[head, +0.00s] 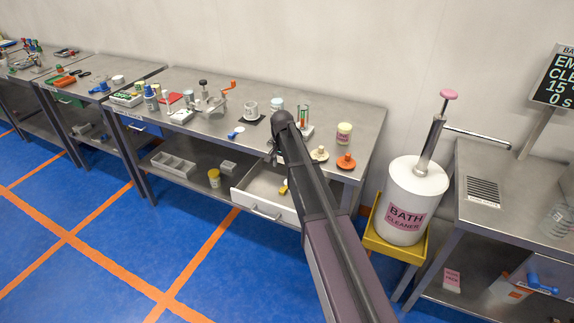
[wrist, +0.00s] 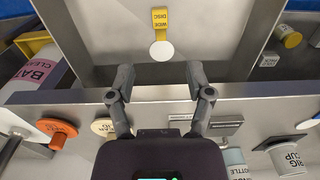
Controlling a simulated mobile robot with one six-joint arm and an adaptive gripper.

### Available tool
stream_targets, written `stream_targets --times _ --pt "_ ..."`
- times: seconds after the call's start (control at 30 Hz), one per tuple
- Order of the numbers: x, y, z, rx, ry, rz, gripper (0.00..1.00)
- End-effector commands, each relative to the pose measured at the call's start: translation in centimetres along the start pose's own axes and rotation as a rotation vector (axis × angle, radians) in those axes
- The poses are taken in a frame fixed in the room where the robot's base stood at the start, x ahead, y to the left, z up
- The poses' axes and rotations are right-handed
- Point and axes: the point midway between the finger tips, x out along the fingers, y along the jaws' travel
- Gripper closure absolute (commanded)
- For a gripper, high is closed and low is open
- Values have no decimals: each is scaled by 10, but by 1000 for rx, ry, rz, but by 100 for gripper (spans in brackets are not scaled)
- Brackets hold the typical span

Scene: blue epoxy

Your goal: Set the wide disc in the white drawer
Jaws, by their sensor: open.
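The white drawer (head: 262,209) is pulled out under the middle bench. Its pale inside fills the upper wrist view (wrist: 112,25). The wide disc (wrist: 162,50), a white round piece with a yellow tab lettered "WIDE DISC", lies on the drawer floor. In the head view only its yellow part (head: 283,188) shows clearly, partly beside my arm. My gripper (wrist: 160,82) is open and empty, its two fingers apart on either side below the disc in the picture. It is above the bench front edge and drawer, not touching the disc. My arm hides part of the drawer's right side.
Near the bench edge stand a cream knobbed piece (head: 319,154) and an orange one (head: 345,161). A jar (head: 344,133) stands behind them. A bath cleaner canister (head: 408,205) stands to the right. Most of the drawer floor is clear.

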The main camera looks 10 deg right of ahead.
Motion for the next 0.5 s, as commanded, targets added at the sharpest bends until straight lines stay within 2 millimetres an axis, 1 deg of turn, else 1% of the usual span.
stream_targets --times 0.33,0.43,0.5 --pt "0 2 2 -4 0 0 33" --pt "0 9 10 -21 0 0 33" --pt "0 18 20 -47 0 0 33"
